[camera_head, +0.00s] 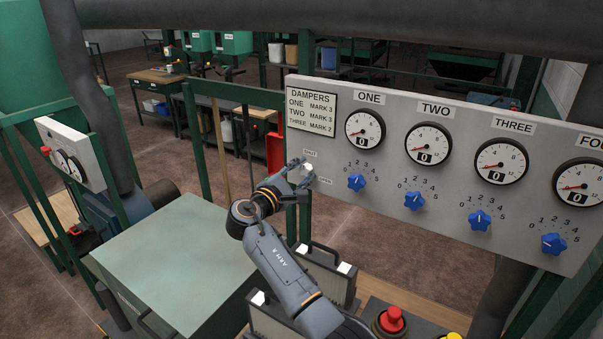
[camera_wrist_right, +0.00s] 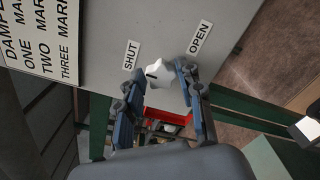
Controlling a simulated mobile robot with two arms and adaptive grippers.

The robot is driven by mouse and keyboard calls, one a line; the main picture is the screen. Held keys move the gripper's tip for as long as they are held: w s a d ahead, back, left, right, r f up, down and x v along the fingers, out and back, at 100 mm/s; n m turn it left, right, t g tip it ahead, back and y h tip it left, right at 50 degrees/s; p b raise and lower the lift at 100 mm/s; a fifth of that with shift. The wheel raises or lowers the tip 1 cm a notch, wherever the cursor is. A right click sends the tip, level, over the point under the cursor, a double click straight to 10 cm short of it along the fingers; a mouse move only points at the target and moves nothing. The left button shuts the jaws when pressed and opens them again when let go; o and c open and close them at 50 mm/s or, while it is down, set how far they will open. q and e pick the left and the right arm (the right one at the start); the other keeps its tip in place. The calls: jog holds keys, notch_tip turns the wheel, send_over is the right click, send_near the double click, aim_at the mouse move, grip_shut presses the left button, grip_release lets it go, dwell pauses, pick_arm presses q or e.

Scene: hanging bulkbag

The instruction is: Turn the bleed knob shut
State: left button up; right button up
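The bleed knob (camera_head: 309,169) is a small white lobed knob at the left end of the grey panel, between a SHUT label (camera_head: 310,153) and an OPEN label (camera_head: 325,181). In the right wrist view the knob (camera_wrist_right: 158,72) shows a short dark mark on its left side. My right gripper (camera_head: 302,173) is at the knob, with one finger on each side of it. In the right wrist view its fingers (camera_wrist_right: 161,76) stand apart around the knob, and the gap on each side looks narrow. I cannot tell whether either finger touches. My left gripper is not in view.
The panel (camera_head: 460,115) carries a dampers notice (camera_head: 311,107), several dials and several blue knobs, the nearest being knob one (camera_head: 356,182). A green-topped cabinet (camera_head: 175,255) stands at lower left. A red emergency button (camera_head: 392,318) is at the bottom.

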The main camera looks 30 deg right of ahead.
jog(key=shift+o, duration=0.6)
jog(key=shift+f, duration=0.1)
jog(key=shift+s+a, duration=0.1)
jog(key=shift+a, duration=0.05)
jog(key=v, duration=1.1)
jog(key=shift+a, duration=0.3)
jog(key=shift+s+f, duration=0.1)
jog(key=shift+s, duration=0.05)
